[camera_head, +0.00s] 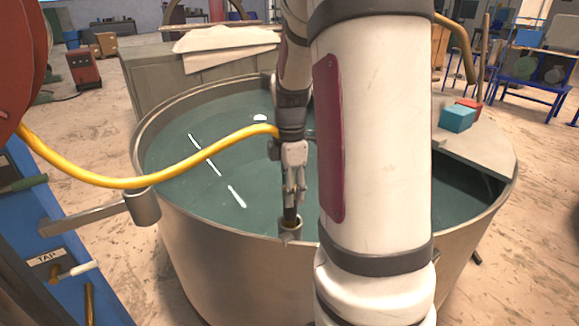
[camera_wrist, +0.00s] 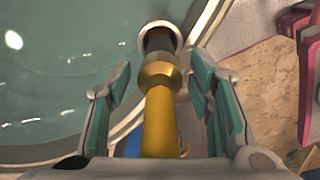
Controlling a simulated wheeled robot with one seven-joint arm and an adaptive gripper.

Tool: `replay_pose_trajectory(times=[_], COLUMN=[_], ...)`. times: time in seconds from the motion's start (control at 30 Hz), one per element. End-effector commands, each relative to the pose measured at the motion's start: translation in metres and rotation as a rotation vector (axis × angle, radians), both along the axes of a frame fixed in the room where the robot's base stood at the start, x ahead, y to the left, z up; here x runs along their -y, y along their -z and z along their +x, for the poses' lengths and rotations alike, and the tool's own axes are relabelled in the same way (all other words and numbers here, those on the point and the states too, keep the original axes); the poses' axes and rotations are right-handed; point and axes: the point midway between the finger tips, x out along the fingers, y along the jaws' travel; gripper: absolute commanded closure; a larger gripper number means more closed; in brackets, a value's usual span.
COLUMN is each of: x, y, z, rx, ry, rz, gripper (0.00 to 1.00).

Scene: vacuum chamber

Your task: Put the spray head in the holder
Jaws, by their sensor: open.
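The spray head (camera_wrist: 158,74) is a dark nozzle with a brass-coloured collar on the yellow hose (camera_head: 110,182). In the wrist view its dark end sits inside the round metal ring of the holder (camera_wrist: 160,24). In the head view the holder (camera_head: 289,234) is a small cup on the tank's near rim, and the dark nozzle stands roughly upright in it. My gripper (camera_head: 293,200) points down over it. In the wrist view the fingers (camera_wrist: 163,95) are open on both sides of the collar and hose, with gaps visible. How deep the nozzle sits is hidden.
The round tank (camera_head: 190,222) holds greenish water. A bracket with a metal cylinder (camera_head: 143,208) reaches from the blue panel (camera_head: 60,290) at left, and the hose passes over it towards the red reel (camera_head: 20,60). A teal box (camera_head: 457,118) and a red box lie on the right ledge.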

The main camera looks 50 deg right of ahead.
Motion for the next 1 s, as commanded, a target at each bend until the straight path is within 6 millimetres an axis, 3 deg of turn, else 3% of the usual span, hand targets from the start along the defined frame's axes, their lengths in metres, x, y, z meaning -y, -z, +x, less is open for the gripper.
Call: replay_pose_trajectory(times=[0.1,0.3,0.57,0.67,0.73,1.0], x=[0.001,0.000,-0.004,-0.023,-0.047,-0.159], y=[-0.027,-0.062,-0.085,-0.097,-0.108,-0.146], z=[0.001,0.000,0.000,0.001,0.001,-0.028], rx=[0.005,0.003,0.006,0.031,0.065,0.260], ry=[0.000,0.001,0.011,0.060,0.127,0.512], rz=[-0.004,-0.003,-0.004,-0.015,-0.027,0.002], gripper=[0.52,0.52,0.52,0.52,0.52,0.52])
